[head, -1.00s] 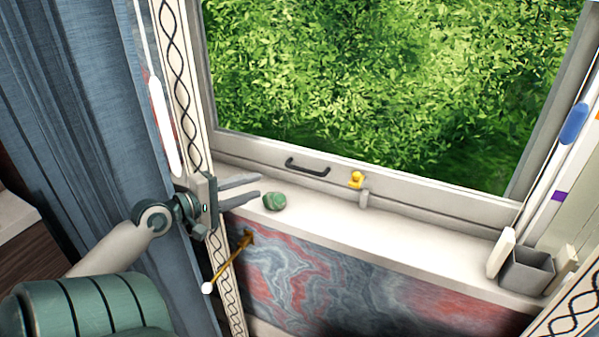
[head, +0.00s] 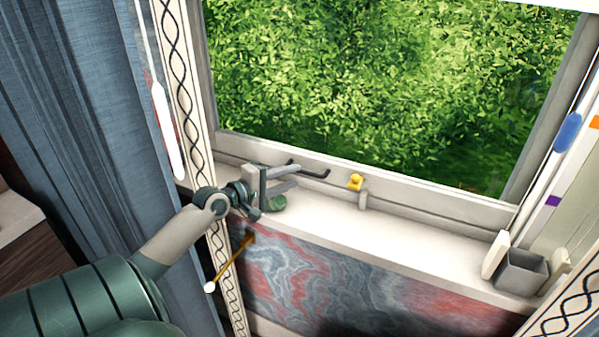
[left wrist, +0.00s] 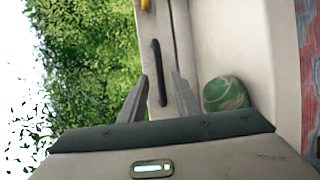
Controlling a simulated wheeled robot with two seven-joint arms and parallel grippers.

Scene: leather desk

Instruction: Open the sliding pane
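The sliding pane is a large window sash with a pale bottom rail (head: 420,190) and green foliage behind its glass. A dark bar handle (head: 318,173) is fixed on the rail; it also shows in the left wrist view (left wrist: 158,73). A yellow latch (head: 355,182) sits on the rail right of the handle. My left gripper (head: 298,175) is open and empty, its fingers pointing at the handle's left end. In the left wrist view the handle lies ahead between the two fingertips (left wrist: 158,80), with no clear contact. My right gripper is not in view.
A green stone (head: 276,203) lies on the sill (head: 400,243) just below my left gripper. A grey square cup (head: 522,272) stands at the sill's right end. A brass rod with a white knob (head: 210,286) juts out below. A blue curtain (head: 80,130) hangs left.

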